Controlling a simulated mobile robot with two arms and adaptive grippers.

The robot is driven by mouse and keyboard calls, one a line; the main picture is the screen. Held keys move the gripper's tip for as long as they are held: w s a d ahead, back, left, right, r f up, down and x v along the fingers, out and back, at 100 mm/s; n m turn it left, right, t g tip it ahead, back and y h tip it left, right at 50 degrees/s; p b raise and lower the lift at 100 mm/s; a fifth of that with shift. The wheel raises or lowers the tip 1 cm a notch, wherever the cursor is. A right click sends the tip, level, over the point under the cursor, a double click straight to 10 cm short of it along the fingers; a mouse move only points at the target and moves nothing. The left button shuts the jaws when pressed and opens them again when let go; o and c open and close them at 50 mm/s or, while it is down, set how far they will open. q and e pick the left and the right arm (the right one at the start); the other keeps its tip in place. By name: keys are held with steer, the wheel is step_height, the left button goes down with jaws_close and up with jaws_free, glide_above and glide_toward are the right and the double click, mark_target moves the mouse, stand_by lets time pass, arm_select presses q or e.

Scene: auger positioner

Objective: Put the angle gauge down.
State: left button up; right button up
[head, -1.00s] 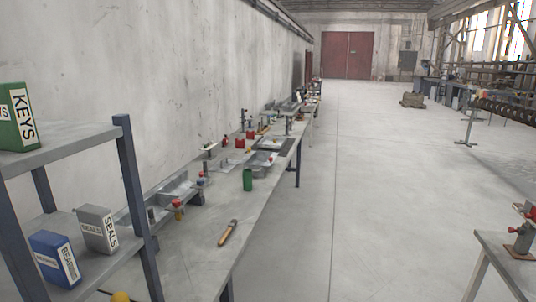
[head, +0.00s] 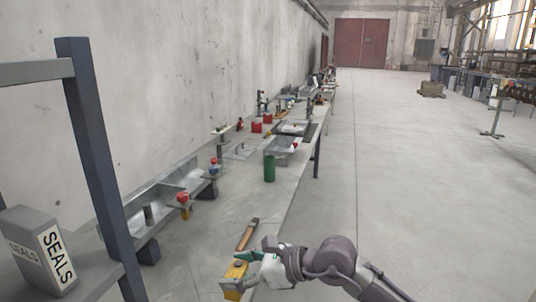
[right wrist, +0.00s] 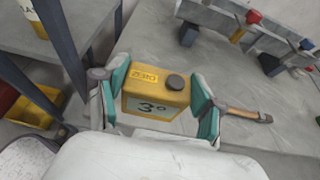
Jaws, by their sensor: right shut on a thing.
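The angle gauge is a small yellow box with a dark knob, a "ZERO" label and a "3°" face; it shows in the right wrist view (right wrist: 157,93) and in the head view (head: 236,270). My right gripper (right wrist: 161,103) is shut on it, one teal-padded finger on each side. In the head view my right gripper (head: 249,265) holds it over the near part of the grey bench (head: 180,258). I cannot tell whether its underside touches the bench top. My left gripper is not in view.
A wooden-handled tool (head: 247,233) lies just beyond the gauge. A shelf post (head: 97,170) and a SEALS box (head: 38,252) are at left. The floor at right is open.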

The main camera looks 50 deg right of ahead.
steer(key=shift+d, duration=0.3)
steer(key=shift+w+a+f, duration=0.1)
steer(key=shift+w+f, duration=0.2)
steer(key=shift+w, duration=0.4)
steer(key=w+f, duration=0.3)
steer(key=w+a+f+p, duration=0.1)
steer(key=w+f, duration=0.2)
steer(key=w+a+f+p, duration=0.1)
steer(key=w+f, duration=0.2)
steer(key=f, duration=0.1)
steer(key=shift+w+a+f, duration=0.1)
steer(key=shift+w+a, duration=0.15)
steer(key=shift+w, duration=0.15)
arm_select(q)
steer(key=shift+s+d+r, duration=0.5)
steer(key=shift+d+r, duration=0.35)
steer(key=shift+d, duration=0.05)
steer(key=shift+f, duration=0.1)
arm_select(e)
steer(key=shift+f, duration=0.15)
steer(key=o, duration=1.3)
